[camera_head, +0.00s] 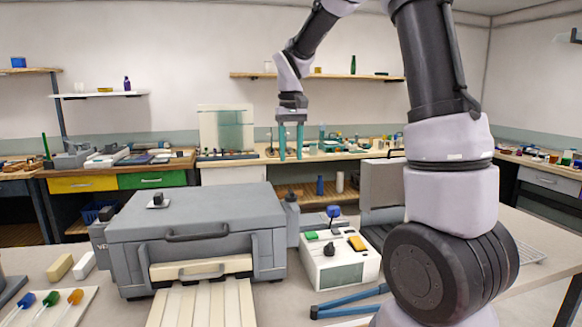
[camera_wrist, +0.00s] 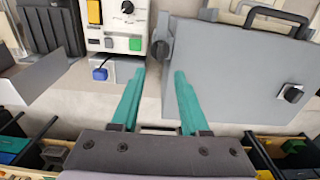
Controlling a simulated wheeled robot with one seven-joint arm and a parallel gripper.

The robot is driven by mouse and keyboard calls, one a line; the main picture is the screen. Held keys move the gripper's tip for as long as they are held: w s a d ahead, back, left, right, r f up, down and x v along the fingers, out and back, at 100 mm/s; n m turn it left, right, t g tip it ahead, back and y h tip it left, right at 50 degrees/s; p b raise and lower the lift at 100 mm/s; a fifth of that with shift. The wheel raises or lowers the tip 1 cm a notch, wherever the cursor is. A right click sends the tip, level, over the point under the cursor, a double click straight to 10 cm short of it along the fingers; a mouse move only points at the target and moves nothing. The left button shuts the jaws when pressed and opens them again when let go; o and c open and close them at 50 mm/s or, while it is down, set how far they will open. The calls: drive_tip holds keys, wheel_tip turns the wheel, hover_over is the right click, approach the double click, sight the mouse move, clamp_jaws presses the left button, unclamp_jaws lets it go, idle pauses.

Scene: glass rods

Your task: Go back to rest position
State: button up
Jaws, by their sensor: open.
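My gripper (camera_head: 291,142) hangs high in the head view, pointing down above the worktop, with its two teal fingers apart. In the wrist view my gripper (camera_wrist: 158,88) shows both teal fingers well spread, with nothing between them. Below it lies bare light worktop between a grey machine and a white control box. No glass rod can be made out for certain in either view.
The grey machine (camera_head: 195,225) with a handled lid stands on the near worktop. A white control box (camera_head: 335,258) with a blue knob is to its right. Blue-handled bars (camera_head: 350,302) lie in front. Cluttered benches (camera_head: 120,165) line the back wall.

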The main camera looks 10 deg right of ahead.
drive_tip(key=shift+r, duration=0.35)
drive_tip(key=s+d+r+m+t+y, duration=0.1)
drive_tip(key=s+d+r+m+t, duration=0.1)
drive_tip(key=s, duration=0.9)
drive_tip(key=s+d+r+m+t+y, duration=0.1)
drive_tip(key=s+d+r+t, duration=0.3)
drive_tip(key=s, duration=0.7)
drive_tip(key=shift+r+m+t, duration=0.6)
drive_tip(key=shift+r+m, duration=0.1)
drive_tip(key=shift+r, duration=0.25)
drive_tip(key=shift+o, duration=0.4)
drive_tip(key=shift+s, duration=0.1)
